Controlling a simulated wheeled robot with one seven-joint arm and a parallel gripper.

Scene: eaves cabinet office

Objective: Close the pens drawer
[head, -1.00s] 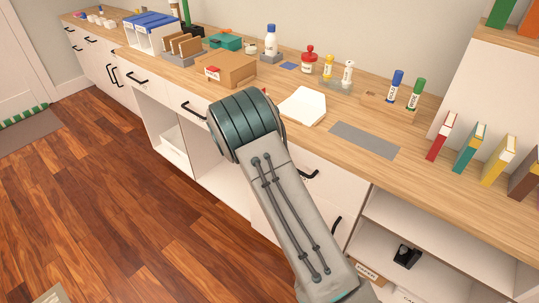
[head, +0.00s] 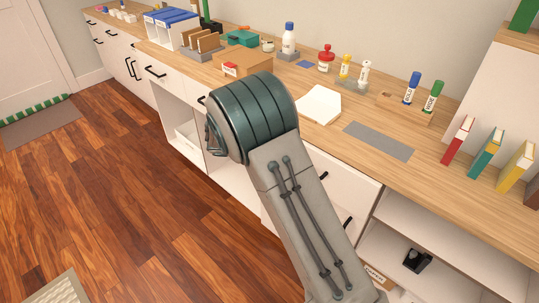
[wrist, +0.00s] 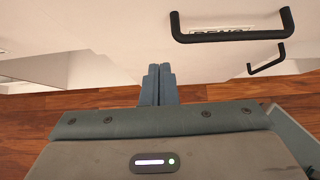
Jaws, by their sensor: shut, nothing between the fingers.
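The pens drawer shows in the wrist view as a pale front with a black bar handle (wrist: 232,33). A label (wrist: 222,32) behind the bar is partly covered and seems to read PENS. My gripper (wrist: 158,72) is shut and empty, its fingertips side by side just below and left of that handle. I cannot tell whether they touch the front. In the head view my arm hides my gripper and part of the cabinet fronts. How far the drawer stands out cannot be told.
A second black handle (wrist: 266,60) lies beyond the label. In the head view the wooden counter (head: 430,150) carries a cardboard box (head: 246,65), a white pad (head: 318,105), bottles and markers. An open shelf (head: 440,240) is at lower right.

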